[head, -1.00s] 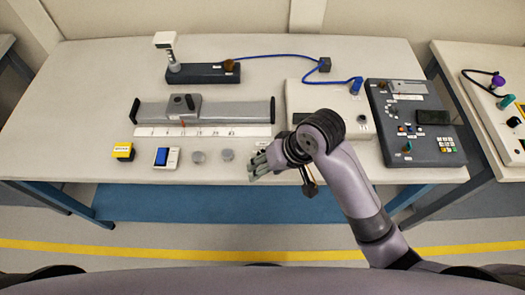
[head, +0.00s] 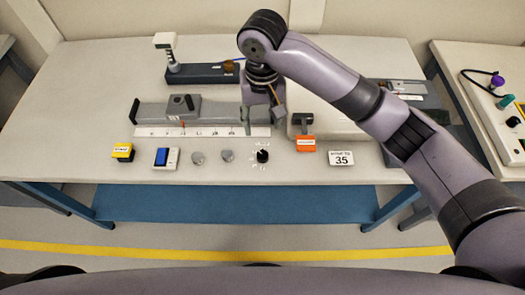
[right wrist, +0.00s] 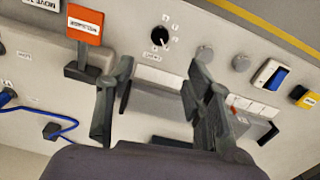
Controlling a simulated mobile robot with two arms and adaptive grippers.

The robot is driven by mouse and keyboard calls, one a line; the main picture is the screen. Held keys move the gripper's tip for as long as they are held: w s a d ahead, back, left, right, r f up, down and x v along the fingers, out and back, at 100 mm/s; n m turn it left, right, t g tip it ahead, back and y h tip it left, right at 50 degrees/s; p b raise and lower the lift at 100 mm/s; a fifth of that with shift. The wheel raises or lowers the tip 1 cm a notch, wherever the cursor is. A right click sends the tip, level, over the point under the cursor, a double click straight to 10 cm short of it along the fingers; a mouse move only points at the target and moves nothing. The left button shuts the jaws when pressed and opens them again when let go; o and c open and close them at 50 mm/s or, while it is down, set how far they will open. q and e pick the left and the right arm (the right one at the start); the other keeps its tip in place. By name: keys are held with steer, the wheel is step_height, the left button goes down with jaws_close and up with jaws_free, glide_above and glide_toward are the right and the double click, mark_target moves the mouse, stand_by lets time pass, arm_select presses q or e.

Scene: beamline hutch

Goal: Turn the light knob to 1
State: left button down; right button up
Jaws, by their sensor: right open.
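A small black knob (head: 263,156) with white scale marks around it sits near the front of the bench top. It also shows in the right wrist view (right wrist: 160,37), with a small label beside it; the setting is too small to read surely. My right gripper (head: 262,116) is above the bench, behind the knob and apart from it. In the right wrist view its two fingers (right wrist: 160,80) are spread with nothing between them, and the knob lies beyond the fingertips. My left gripper is not in view.
Two grey round buttons (head: 198,158), a blue rocker switch (head: 162,157) and a yellow block (head: 123,152) stand left of the knob. A grey rail (head: 222,112) lies behind.

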mark_target(263, 155)
step_height(263, 155, down, 15)
steer(key=shift+r+p, duration=0.1)
steer(key=shift+p, duration=0.35)
steer(key=shift+c, duration=0.3)
jaws_close()
